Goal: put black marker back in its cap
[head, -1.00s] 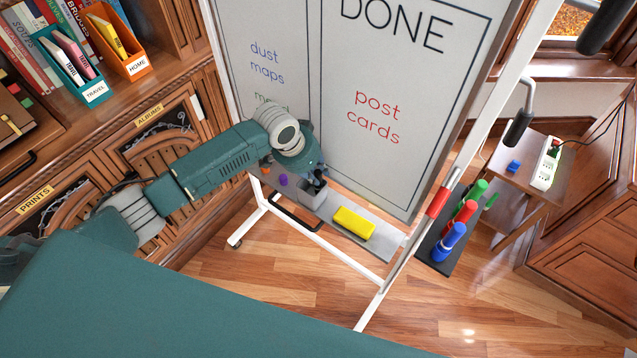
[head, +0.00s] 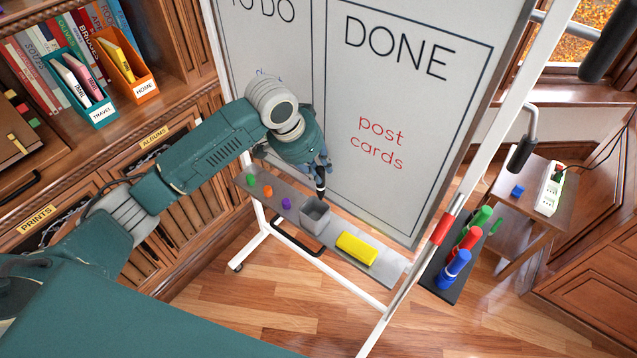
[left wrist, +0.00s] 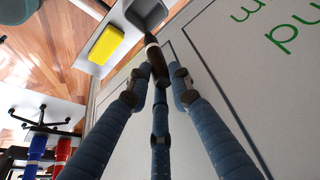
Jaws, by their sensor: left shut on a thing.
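My left gripper (head: 319,166) is shut on the black marker (head: 320,185) in front of the whiteboard. The marker hangs below the fingers, its lower end just above a grey open box (head: 315,214) on the board's ledge. In the left wrist view the fingers (left wrist: 158,72) close around the dark marker (left wrist: 155,58), which has a pale band near its far end. That end overlaps the edge of the grey box (left wrist: 147,14). I cannot make out a black cap. My right gripper is not in view.
The ledge (head: 391,271) also bears a yellow block (head: 356,248) and small green, orange and purple pieces (head: 286,203). A dark holder (head: 437,283) with blue, red and green markers stands right of the board frame. Shelves with books are at left.

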